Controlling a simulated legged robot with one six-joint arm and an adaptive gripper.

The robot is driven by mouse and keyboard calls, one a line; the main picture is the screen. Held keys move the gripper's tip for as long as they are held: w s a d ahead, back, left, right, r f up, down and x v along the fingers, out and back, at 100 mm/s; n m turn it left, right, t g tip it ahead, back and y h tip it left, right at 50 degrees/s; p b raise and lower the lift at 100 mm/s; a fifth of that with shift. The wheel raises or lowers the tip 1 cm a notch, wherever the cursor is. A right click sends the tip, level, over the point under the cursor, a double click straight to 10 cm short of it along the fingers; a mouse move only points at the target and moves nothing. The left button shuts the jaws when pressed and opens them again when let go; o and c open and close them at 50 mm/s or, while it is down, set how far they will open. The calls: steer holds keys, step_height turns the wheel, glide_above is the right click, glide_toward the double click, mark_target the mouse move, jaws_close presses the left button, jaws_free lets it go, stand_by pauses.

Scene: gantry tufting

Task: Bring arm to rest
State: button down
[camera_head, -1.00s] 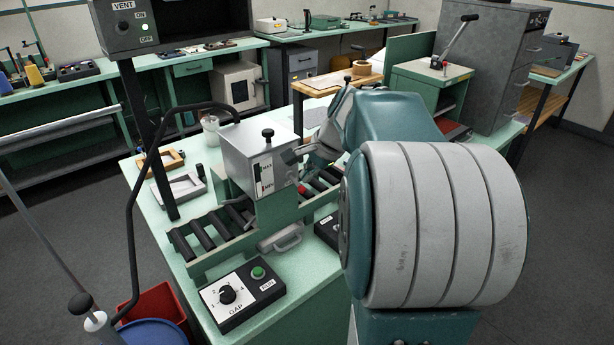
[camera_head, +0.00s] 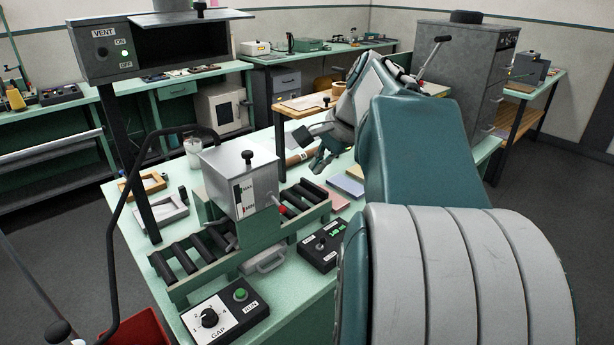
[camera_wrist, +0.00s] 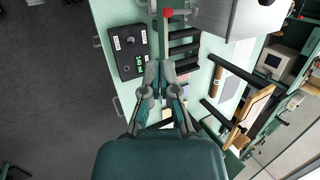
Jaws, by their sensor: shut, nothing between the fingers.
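My gripper (camera_head: 322,162) is raised above the green bench, right of the grey box-shaped machine (camera_head: 240,182) and clear of it. In the wrist view my gripper (camera_wrist: 159,72) is shut, with its two fingers close together and nothing between them. It points over the roller conveyor (camera_wrist: 184,50) and the black control box (camera_wrist: 130,50). My arm stretches forward and hides part of the bench's right side.
A GAP dial box (camera_head: 224,312) stands at the bench's front. A VENT box (camera_head: 105,50) and a bent black bar (camera_head: 112,235) rise on the left. A grey cabinet (camera_head: 455,85) stands behind my arm. Open floor lies to the right.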

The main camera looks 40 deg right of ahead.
steer(key=shift+s+d+r, duration=0.1)
steer(key=shift+s+r, duration=0.2)
steer(key=shift+r, duration=0.05)
steer(key=shift+d, duration=0.2)
steer(key=shift+a, duration=0.1)
steer(key=s+a+f+n+h, duration=0.1)
steer(key=s+a+f+n, duration=0.15)
steer(key=a+n, duration=0.45)
steer(key=s+a+f+n, duration=0.1)
steer(key=a+f+n, duration=0.15)
steer(key=a, duration=0.75)
steer(key=s+a+f+n, duration=0.7)
steer(key=a+n, duration=0.1)
steer(key=shift+f+h, duration=0.25)
steer(key=shift+h, duration=0.15)
steer(key=shift+a, duration=0.1)
